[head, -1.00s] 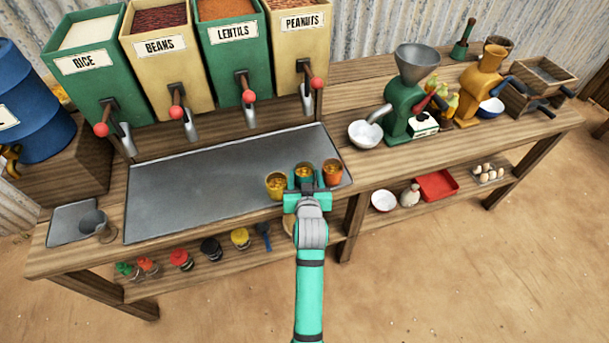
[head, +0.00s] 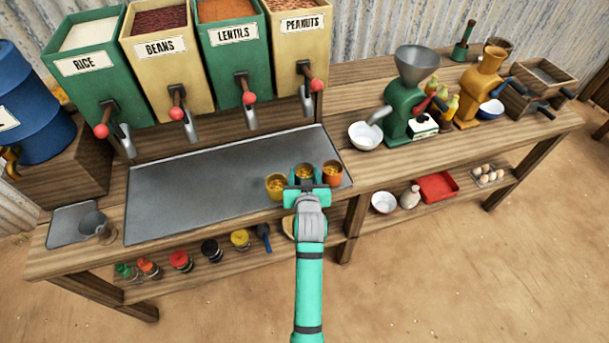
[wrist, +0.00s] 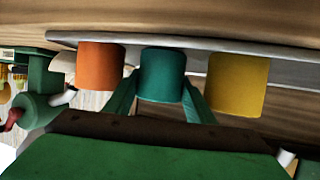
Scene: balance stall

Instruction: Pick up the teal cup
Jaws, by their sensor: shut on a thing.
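The teal cup (wrist: 162,75) stands between an orange cup and a yellow cup in the wrist view. In the head view its rim and yellowish contents (head: 304,171) show just beyond my gripper (head: 305,184). In the wrist view my gripper (wrist: 160,95) has one finger on each side of the teal cup and is shut on it. The cup looks upright. Whether it touches the tray under it I cannot tell. My gripper hides its near side in the head view.
The orange cup (head: 332,173) stands close on the right and the yellow cup (head: 276,186) close on the left, both on the grey metal tray (head: 200,190). The tray's left part is clear. Dispensers (head: 232,60) stand behind. A white bowl (head: 365,135) and green grinder (head: 405,110) are to the right.

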